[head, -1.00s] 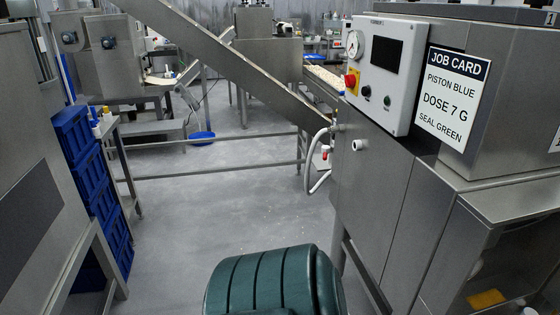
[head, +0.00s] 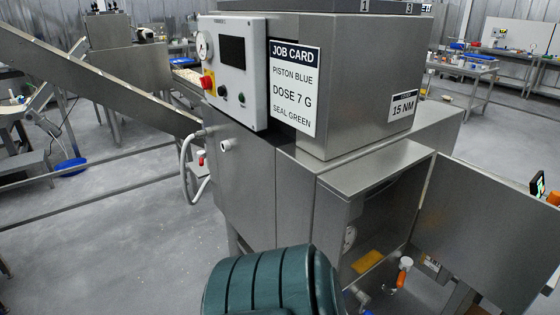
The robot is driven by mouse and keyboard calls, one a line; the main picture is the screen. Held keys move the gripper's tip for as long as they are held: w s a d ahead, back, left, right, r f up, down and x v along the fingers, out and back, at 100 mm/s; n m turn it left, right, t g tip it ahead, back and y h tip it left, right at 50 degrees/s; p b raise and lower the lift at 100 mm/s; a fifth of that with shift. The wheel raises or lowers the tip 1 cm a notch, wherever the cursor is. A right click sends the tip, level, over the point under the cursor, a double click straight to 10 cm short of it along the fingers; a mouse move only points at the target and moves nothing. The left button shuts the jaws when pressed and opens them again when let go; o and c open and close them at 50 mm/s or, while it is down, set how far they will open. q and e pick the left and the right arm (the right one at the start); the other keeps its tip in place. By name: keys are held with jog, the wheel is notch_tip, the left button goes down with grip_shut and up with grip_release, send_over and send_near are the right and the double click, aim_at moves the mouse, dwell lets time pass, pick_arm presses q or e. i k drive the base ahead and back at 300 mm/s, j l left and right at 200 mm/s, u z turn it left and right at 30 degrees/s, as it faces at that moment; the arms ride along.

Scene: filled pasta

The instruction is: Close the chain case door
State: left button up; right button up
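The chain case (head: 330,205) is the lower steel housing at the right front of the machine, and its front is open. A dark cavity shows inside, with a yellow piece (head: 367,262) on its floor and a round dial-like part (head: 349,238) in it. The chain case door (head: 490,232) appears to be the flat steel panel standing swung out to the right of the opening. Its lower right part runs out of the frame. Neither of my grippers is in view.
A control box (head: 240,75) and a job card (head: 295,88) are on the machine's front. An orange-handled valve (head: 402,272) stands below the opening. A white hose (head: 187,170) hangs at the left. A sloping steel beam (head: 95,80) crosses left. Floor (head: 120,225) is clear there.

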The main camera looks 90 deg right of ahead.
aim_at(502, 240)
jog(key=k+l+z, duration=0.3)
jog(key=k+z, duration=0.15)
jog(key=k+l+z, duration=0.4)
jog(key=k+l, duration=0.2)
jog(key=l, duration=0.15)
jog(key=k+l+z, duration=0.15)
jog(key=l, duration=0.2)
jog(key=k+l, duration=0.25)
jog(key=k+l+z, duration=0.1)
jog(key=l, duration=0.4)
jog(key=k+l, duration=0.5)
jog(key=l, duration=0.15)
jog(key=k+l, duration=0.15)
jog(key=l, duration=0.25)
jog(key=k+l, duration=0.2)
jog(key=l, duration=0.15)
jog(key=z, duration=0.05)
